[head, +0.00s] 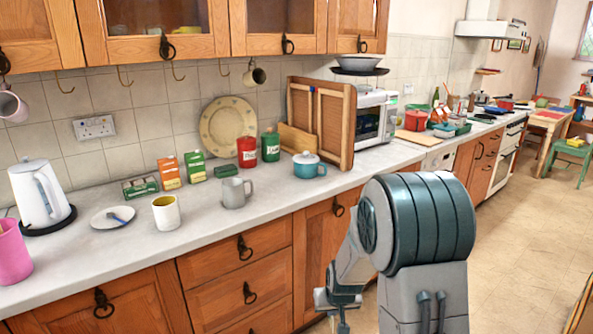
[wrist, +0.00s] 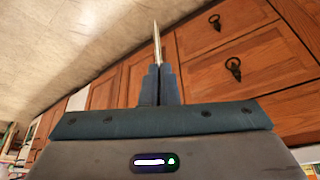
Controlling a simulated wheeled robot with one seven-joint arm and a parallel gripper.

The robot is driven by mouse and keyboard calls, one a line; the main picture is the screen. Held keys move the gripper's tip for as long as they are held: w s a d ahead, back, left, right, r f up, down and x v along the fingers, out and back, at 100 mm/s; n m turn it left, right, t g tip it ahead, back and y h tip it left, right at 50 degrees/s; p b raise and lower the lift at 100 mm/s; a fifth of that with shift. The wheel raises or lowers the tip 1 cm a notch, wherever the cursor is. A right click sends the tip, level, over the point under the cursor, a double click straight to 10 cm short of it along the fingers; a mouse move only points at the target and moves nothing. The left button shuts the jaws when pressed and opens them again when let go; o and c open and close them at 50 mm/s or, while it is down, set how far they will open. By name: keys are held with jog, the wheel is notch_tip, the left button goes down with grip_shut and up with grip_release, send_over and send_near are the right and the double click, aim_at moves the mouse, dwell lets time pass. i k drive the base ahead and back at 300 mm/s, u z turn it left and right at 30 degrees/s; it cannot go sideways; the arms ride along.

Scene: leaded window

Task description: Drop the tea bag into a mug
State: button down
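A white mug with a yellow inside (head: 166,217) and a grey mug (head: 236,194) stand upright on the counter. Between the white mug and the kettle is a small white plate (head: 99,218) with a small blue item (head: 118,218) on it, too small to identify. I cannot make out a tea bag for certain. Several small boxes, one orange (head: 169,173) and one green and white (head: 196,166), stand near the wall. My gripper (head: 338,306) hangs low in front of the cabinets, below the counter.
A white kettle (head: 38,192) and a pink cup (head: 12,252) are at the left. A blue pot (head: 308,168), canisters (head: 246,153) and a wooden rack (head: 333,125) stand further right. Mugs hang from hooks (head: 255,76). The counter's front strip (head: 225,228) is clear.

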aim_at(239, 201)
jog(key=z, duration=0.8)
jog(key=i, duration=1.45)
jog(key=u, duration=2.35)
